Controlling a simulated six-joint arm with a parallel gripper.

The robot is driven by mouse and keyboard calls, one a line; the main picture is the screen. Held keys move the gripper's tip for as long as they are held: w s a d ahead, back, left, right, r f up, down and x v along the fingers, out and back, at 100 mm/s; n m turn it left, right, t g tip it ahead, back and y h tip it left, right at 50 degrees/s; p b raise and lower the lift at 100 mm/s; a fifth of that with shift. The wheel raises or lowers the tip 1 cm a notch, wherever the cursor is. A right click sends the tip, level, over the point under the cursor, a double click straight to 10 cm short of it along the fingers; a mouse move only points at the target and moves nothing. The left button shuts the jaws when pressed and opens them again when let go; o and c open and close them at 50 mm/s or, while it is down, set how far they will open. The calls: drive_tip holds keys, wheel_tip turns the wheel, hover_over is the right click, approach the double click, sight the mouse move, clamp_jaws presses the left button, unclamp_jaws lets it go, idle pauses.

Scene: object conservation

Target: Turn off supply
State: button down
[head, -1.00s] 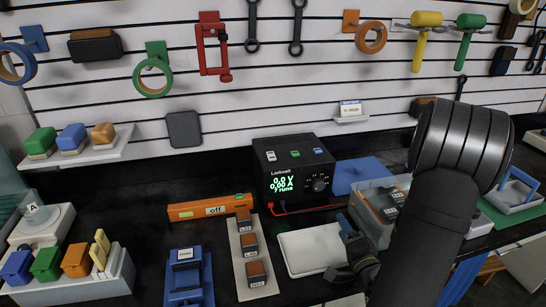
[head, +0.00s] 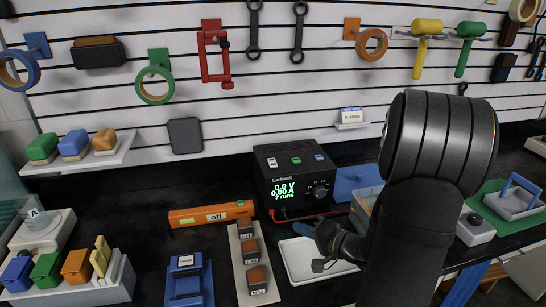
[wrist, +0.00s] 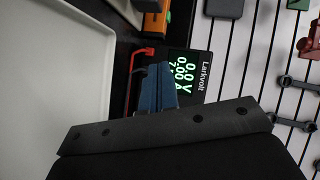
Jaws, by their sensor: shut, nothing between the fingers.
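The supply (head: 330,163) is a black box labelled Larkvolt, standing at the back of the bench. Its green display reads 0.0 V, 0.00 A and 7 runs. White, green and blue buttons sit on its top, and a round knob is on its front right. My gripper (head: 302,229) is shut and empty, low in front of the supply and above the white tray's back edge. In the wrist view, the blue fingers of my gripper (wrist: 158,88) are together and partly cover the display of the supply (wrist: 226,42). I cannot tell whether they touch it.
An orange bar marked off (head: 190,219) lies left of the supply. A strip with several labelled switches (head: 242,275) and a blue device (head: 188,285) are in front. A white tray (head: 300,267) lies under my gripper. A red lead runs along the supply's front.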

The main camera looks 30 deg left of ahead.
drive_tip(key=a+n+g+h, duration=0.2)
drive_tip(key=s+a+n+h, duration=0.1)
drive_tip(key=shift+a+r+g, duration=0.25)
drive_tip(key=shift+r+g, duration=0.1)
drive_tip(key=shift+g, duration=0.05)
drive_tip(key=w+a+r+n+t+h, duration=0.2)
drive_tip(key=w+a+r+t, duration=0.1)
drive_tip(key=r, duration=0.7)
drive_tip(key=w+a+r+n+t+h, duration=0.2)
drive_tip(key=w+a+r+n+t, duration=0.1)
drive_tip(key=r, duration=0.7)
drive_tip(key=shift+w+a+r+t, duration=0.35)
drive_tip(key=shift+w+a+t, duration=0.35)
drive_tip(key=shift+w+a, duration=0.3)
drive_tip(key=shift+f, duration=0.1)
hover_over(273, 164)
drive_tip(key=f, duration=0.6)
drive_tip(key=shift+s+d, duration=0.2)
wheel_tip(273, 164, down, 2)
drive_tip(key=shift+w+a+f, duration=0.15)
drive_tip(key=shift+f, duration=0.1)
drive_tip(key=shift+a+f, duration=0.1)
drive_tip(key=shift+f, duration=0.65)
